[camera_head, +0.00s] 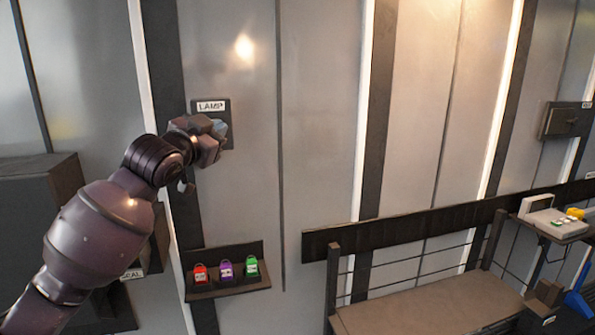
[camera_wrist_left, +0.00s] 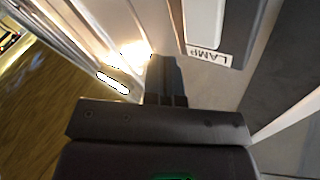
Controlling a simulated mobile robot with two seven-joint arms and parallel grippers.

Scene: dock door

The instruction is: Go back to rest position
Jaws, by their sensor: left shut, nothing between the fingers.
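My left gripper (camera_head: 219,129) is raised in front of the wall, at the dark plate labelled LAMP (camera_head: 227,107). In the head view it covers the lower left part of that plate, and whether it touches cannot be told. In the left wrist view the closed fingers of my left gripper (camera_wrist_left: 167,78) stand just left of the LAMP label (camera_wrist_left: 209,55), with nothing between them. My right gripper is in neither view.
A small wall shelf (camera_head: 230,289) below holds red, purple and green padlocks. A dark cabinet (camera_head: 38,205) stands at the left. A bench (camera_head: 430,308) with a rail is at the lower right. A dark wall box (camera_head: 566,121) hangs at the far right.

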